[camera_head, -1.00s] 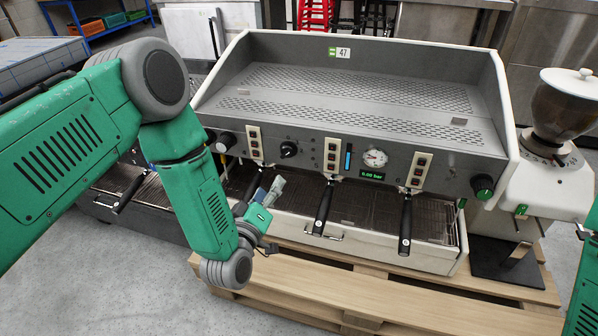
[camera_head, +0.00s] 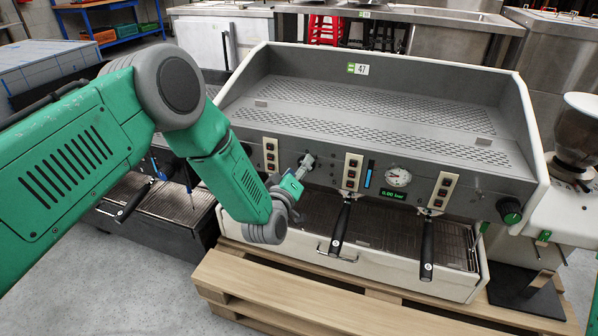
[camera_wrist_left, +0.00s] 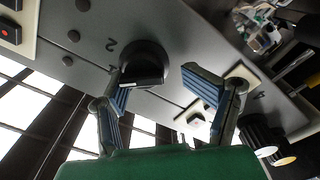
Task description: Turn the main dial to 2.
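The main dial (camera_wrist_left: 145,64) is a black round knob on the grey front panel of the espresso machine (camera_head: 385,155). A printed "2" (camera_wrist_left: 110,45) shows beside it in the left wrist view. My left gripper (camera_head: 305,163) is at the panel between two button strips and mostly hides the dial in the head view. In the left wrist view its two blue-padded fingers (camera_wrist_left: 155,82) are apart, with nothing clamped between them. The dial is near the tips, closer to the left-hand finger; contact cannot be told. My right gripper is out of view.
Portafilters with black handles (camera_head: 340,228) stick out below the panel. A pressure gauge (camera_head: 398,176), a green display and a green-faced knob (camera_head: 509,211) are to the right. The machine stands on a wooden pallet (camera_head: 270,290). A grinder (camera_head: 575,140) stands at the right.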

